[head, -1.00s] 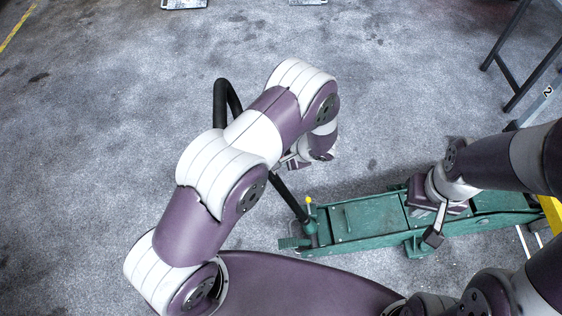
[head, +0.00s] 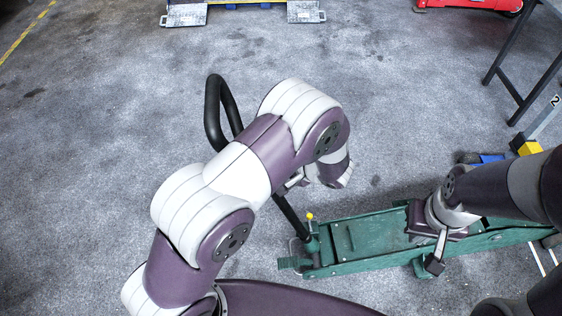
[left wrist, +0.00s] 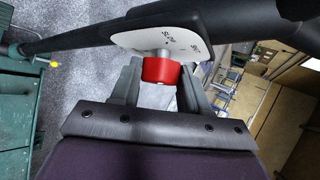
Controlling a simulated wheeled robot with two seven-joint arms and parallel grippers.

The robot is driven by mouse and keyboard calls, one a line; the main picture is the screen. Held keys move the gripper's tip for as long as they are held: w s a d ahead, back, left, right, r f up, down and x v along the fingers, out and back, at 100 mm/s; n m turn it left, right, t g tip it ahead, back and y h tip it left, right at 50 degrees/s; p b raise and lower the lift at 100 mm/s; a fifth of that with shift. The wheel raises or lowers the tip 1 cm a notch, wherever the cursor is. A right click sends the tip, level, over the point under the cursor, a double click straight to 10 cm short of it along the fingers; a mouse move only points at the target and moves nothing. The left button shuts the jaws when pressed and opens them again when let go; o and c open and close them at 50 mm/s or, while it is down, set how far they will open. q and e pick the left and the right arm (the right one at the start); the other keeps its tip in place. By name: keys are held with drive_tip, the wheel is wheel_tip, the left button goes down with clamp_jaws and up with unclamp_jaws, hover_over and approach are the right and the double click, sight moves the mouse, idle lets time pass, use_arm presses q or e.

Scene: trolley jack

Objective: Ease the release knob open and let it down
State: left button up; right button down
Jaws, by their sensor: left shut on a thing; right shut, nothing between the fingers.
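The red release knob (left wrist: 161,70) hangs under a white plate (left wrist: 150,40) marked "SLOW" on the black handle bar. My left gripper (left wrist: 160,84) is shut on the knob, one finger on each side. In the head view the left gripper and the knob are mostly hidden behind my left arm. The green trolley jack (head: 375,240) lies on the floor at lower right, and its black handle (head: 213,110) slants up behind my left arm. My right gripper (head: 437,262) is shut and empty, over the near side of the jack body.
A dark metal stand (head: 503,85) is at the right, with a yellow block (head: 530,148) and a blue part (head: 490,157) below it. Metal plates (head: 186,15) and a red object (head: 470,4) lie at the back. Open grey floor fills the middle and left.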

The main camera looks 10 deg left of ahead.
use_arm(q)
drive_tip(key=o, duration=1.1)
drive_tip(key=shift+c, duration=0.2)
drive_tip(key=shift+s+d+r, duration=0.15)
drive_tip(key=shift+d+r, duration=0.05)
drive_tip(key=p+v, duration=1.2)
drive_tip(key=p, duration=0.3)
